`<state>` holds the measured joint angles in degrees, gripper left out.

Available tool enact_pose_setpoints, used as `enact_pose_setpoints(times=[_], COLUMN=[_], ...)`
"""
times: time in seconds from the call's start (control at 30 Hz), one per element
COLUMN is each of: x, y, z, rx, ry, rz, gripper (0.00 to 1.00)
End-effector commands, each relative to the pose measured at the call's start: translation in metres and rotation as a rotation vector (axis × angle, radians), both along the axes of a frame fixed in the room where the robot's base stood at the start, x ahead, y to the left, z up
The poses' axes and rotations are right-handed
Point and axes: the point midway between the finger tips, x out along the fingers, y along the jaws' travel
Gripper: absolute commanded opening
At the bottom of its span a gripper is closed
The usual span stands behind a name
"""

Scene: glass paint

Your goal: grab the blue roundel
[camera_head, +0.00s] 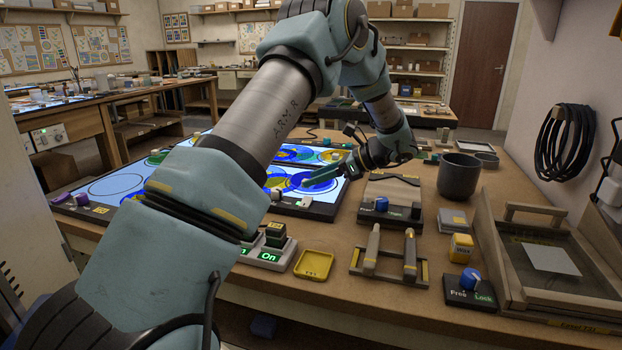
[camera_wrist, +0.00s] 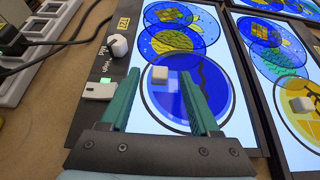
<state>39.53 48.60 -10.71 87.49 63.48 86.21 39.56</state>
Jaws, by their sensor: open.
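The blue roundel (camera_wrist: 168,98) is a deep blue disc with dark lines, lying on a lit panel in the wrist view. A small pale knob (camera_wrist: 160,75) stands on it. My gripper (camera_wrist: 159,76) is open, with one green finger on each side of the knob and gaps between. The fingers hide parts of the disc, and I cannot tell their height above it. In the head view, my gripper (camera_head: 322,178) is over the lit panel at the table's middle, partly covering the blue disc there.
Overlapping blue and yellow discs (camera_wrist: 172,40) lie beyond the roundel. Another lit panel with discs (camera_wrist: 280,70) is at the right. A white knob (camera_wrist: 118,46) and switch (camera_wrist: 100,90) sit on the panel's left border. A dark cup (camera_head: 459,177) stands at the table's right.

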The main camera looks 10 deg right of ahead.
Motion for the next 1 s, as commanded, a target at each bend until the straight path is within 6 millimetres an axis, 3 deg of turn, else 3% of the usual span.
enact_pose_setpoints(times=[0.13,0.4,0.9,1.0], x=[0.0066,0.0080,0.0079,0.0079], y=[0.0124,0.0140,0.0139,0.0139], z=[-0.0058,-0.0084,-0.0082,-0.0082], rx=[0.001,-0.001,0.000,0.000], ry=[-0.001,-0.001,-0.002,-0.002], rz=[0.001,0.000,0.000,0.000], gripper=[0.62,0.62,0.06,0.00])
